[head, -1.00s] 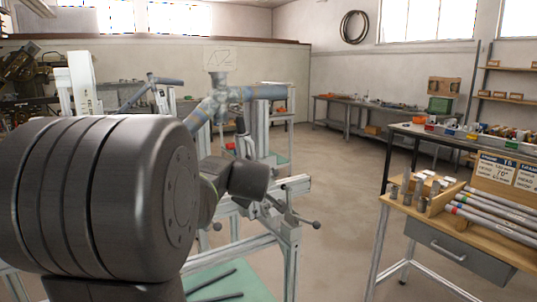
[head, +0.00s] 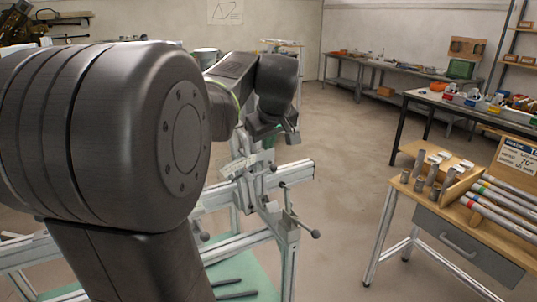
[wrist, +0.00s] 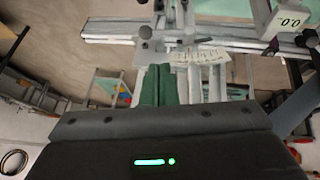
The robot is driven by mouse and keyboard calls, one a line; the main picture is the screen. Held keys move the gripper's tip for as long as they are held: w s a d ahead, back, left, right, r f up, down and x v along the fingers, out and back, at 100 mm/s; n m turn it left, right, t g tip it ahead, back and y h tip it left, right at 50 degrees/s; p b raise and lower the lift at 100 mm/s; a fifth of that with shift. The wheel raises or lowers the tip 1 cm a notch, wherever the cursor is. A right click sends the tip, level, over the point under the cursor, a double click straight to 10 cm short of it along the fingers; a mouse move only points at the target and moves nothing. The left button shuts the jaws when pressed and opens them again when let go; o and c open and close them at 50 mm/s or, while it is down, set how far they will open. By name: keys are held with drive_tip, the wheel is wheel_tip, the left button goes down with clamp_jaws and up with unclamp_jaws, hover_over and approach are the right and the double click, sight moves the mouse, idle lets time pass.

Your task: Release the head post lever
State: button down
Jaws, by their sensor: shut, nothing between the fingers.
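The frame jig of pale aluminium rails (head: 240,243) stands in front of me. A lever with a dark ball end (head: 315,234) sticks out at its right corner. Which lever belongs to the head post cannot be told. In the head view my gripper (head: 290,138) is partly hidden above the jig.
A small readout marked 0.0 (wrist: 289,20) sits at the upper right of the wrist view. A white label strip (wrist: 200,56) is on the jig. A wooden bench (head: 440,200) with tubes stands at the right. Clear floor (head: 345,150) lies between bench and jig.

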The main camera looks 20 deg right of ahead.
sight(261, 172)
drive_tip(key=p+x, duration=0.1)
drive_tip(key=x, duration=0.9)
idle(0.6)
drive_tip(key=shift+d+f+y+p, duration=0.1)
drive_tip(key=shift+d+y+p, duration=0.05)
drive_tip(key=shift+y+p, duration=0.4)
